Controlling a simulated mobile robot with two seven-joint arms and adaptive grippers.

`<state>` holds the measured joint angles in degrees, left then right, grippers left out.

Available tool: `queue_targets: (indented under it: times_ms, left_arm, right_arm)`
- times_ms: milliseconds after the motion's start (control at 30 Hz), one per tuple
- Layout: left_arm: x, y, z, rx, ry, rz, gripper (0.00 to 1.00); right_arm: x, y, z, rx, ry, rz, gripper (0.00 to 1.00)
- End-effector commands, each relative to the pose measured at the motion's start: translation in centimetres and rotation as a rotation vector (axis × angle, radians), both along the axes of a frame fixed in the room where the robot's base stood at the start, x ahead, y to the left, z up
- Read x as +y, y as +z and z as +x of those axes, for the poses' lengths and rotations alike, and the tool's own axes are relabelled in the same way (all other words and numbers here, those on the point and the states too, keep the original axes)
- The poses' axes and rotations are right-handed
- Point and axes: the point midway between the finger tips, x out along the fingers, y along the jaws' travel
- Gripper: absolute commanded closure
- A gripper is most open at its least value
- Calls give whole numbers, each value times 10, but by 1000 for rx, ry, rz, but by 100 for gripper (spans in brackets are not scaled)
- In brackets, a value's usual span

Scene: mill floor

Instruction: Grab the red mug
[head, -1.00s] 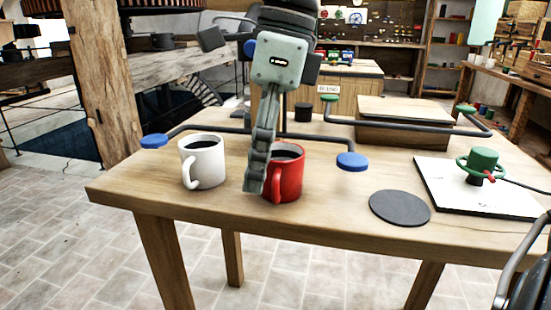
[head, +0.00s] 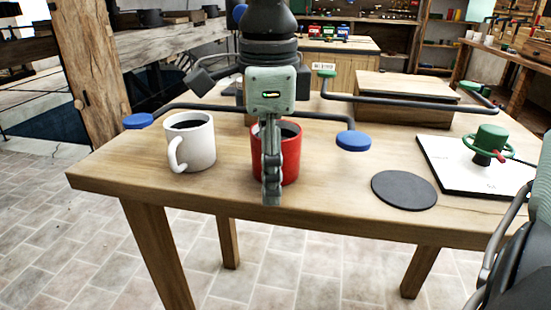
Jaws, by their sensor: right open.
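The red mug (head: 291,160) stands upright on the wooden table (head: 330,200), with dark contents visible at its top. My right gripper (head: 271,190) points down in front of the mug and covers its middle and its handle. Its fingers show edge-on, one behind the other; it is open and holds nothing that I can see. I cannot tell whether a finger touches the mug. My left gripper is not in view.
A white mug (head: 200,143) stands left of the red one. A blue disc on a dark bar (head: 353,141) is close on the right. A dark round mat (head: 404,190) and a white board (head: 455,177) with a green valve-like object (head: 490,138) lie further right.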

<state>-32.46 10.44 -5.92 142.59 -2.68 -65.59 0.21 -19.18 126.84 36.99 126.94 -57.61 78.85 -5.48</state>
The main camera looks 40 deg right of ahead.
Motion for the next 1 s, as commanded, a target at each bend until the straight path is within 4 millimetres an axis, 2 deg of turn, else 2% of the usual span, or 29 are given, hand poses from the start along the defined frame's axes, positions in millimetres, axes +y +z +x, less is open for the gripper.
queue_targets:
  times_ms: [167,667,1000]
  left_arm:
    - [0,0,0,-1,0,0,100]
    - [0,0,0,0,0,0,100]
    - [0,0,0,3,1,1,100]
  right_arm:
    - [0,0,0,0,0,0,39]
    - [0,0,0,1,0,1,100]
    - [0,1,0,1,0,1,100]
